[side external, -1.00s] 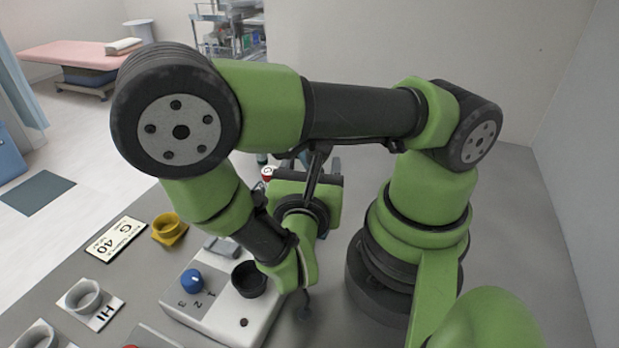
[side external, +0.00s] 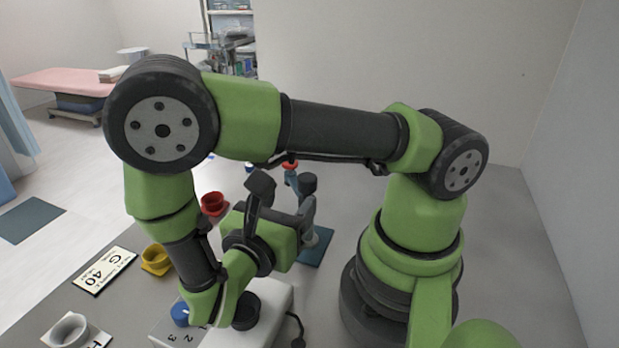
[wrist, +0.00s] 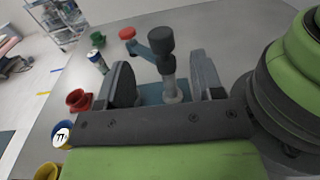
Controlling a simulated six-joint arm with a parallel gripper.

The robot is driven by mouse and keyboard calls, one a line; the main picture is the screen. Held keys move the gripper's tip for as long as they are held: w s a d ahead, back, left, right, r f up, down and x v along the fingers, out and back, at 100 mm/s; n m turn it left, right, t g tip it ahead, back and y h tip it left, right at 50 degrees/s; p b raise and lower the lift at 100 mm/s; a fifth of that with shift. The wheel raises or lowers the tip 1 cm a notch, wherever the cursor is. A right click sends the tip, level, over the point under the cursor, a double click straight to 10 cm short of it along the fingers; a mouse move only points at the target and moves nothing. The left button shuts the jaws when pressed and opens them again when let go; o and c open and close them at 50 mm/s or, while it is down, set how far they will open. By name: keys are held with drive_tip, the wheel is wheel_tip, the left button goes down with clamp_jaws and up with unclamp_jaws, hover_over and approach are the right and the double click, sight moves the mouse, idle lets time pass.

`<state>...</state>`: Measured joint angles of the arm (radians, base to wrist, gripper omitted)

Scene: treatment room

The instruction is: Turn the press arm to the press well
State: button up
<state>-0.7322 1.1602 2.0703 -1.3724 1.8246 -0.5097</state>
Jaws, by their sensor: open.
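The press stands on a teal base plate (side external: 318,248) at the back of the bench. It has a grey post with a black cap (side external: 308,183). Its blue press arm (wrist: 140,49) extends up and left in the wrist view, ending in a red knob (wrist: 127,33); the red knob also shows in the side view (side external: 290,164). My gripper (wrist: 163,84) is open, one finger on each side of the grey post in the picture; contact cannot be told. I cannot make out the press well.
A red cup (side external: 213,203) and a yellow cup (side external: 156,259) stand left of my wrist. A white device with a blue dial (side external: 180,314) sits below my wrist. A sign card (side external: 105,270) lies at left.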

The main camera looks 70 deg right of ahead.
sight(298, 179)
drive_tip(key=d, duration=0.9)
drive_tip(key=shift+s+d, duration=0.25)
